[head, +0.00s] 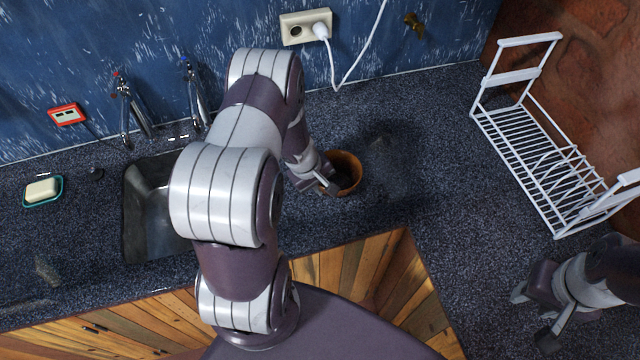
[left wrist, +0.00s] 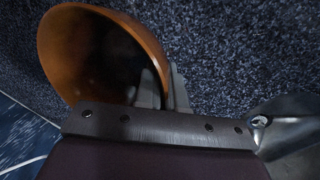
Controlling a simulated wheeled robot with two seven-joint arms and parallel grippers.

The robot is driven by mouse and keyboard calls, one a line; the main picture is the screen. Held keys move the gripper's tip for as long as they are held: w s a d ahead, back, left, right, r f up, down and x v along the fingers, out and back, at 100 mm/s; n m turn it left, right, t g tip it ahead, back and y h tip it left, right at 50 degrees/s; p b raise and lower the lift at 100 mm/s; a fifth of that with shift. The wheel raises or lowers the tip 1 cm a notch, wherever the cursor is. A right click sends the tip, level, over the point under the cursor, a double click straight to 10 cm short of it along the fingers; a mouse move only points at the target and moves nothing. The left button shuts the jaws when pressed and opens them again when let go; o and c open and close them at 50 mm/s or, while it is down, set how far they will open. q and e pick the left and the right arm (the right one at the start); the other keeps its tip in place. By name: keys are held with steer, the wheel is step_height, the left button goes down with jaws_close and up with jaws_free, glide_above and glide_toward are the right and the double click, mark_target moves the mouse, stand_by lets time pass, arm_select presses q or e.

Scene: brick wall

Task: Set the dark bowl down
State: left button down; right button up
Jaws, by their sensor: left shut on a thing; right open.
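The dark bowl (head: 347,160), orange-brown at the rim and dark inside, is at the middle of the head view over the speckled counter. My left gripper (head: 328,184) is shut on its near-left wall. In the left wrist view the bowl (left wrist: 62,62) fills the upper left, with a finger inside its rim. I cannot tell whether its base touches the counter. My right gripper (head: 534,316) is open and empty at the lower right.
The counter (head: 430,130) is clear right of the bowl, up to a white wire dish rack (head: 535,160). A sink (head: 150,225) with taps lies left, partly behind my left arm. A soap dish (head: 43,190) is at far left. A plugged cord (head: 345,85) hangs behind the bowl.

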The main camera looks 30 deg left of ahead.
arm_select(q)
steer(key=c, duration=1.2)
jaws_free()
steer(key=shift+c, duration=0.2)
steer(key=p+v, duration=0.2)
steer(key=v, duration=1)
steer(key=s+d+r+m+g, duration=0.1)
steer(key=s+d+r+m, duration=0.2)
steer(key=d+m, duration=0.3)
steer(key=s+d+r+m+y, duration=0.1)
steer(key=s+d+r+m, duration=0.3)
steer(key=d+r+m, duration=0.2)
steer(key=shift+s+d+r+m+g+y, duration=0.15)
steer(key=shift+s+d+m+g+y, duration=0.15)
steer(key=shift+d+g, duration=0.15)
